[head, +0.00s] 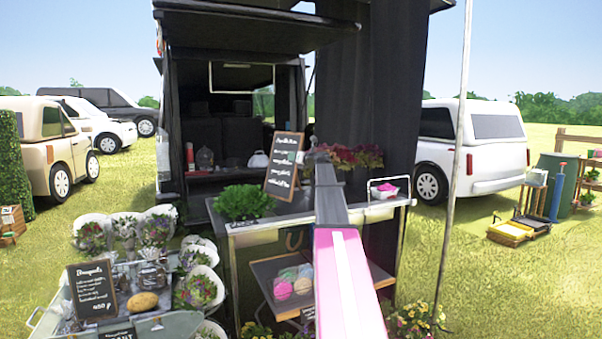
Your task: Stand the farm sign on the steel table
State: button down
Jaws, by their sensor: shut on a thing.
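The farm sign (283,166), a dark chalkboard with a wooden frame and white handwriting, is upright and leans slightly to the right, above the steel table (257,229). Its lower edge is at or just over the tabletop; I cannot tell whether it touches. My arm reaches in from the lower right, and my gripper (303,157) is at the sign's upper right edge, shut on it. The fingers are small and partly lost against the dark background.
Green leafy plants (241,202) stand left of the sign on the table. A white bowl with pink contents (384,190) is at the right end. Reddish foliage (345,157) is behind my arm. A pole (455,160) stands to the right. Bouquets (155,228) crowd the left.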

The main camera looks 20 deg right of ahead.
jog(key=w+d+f, duration=0.1)
jog(key=d+f, duration=0.2)
jog(key=f, duration=0.3)
jog(key=shift+w+d, duration=0.25)
jog(key=shift+f, duration=0.2)
jog(key=c, duration=1.2)
grip_release()
jog(key=shift+f, duration=0.1)
jog(key=shift+o, duration=0.2)
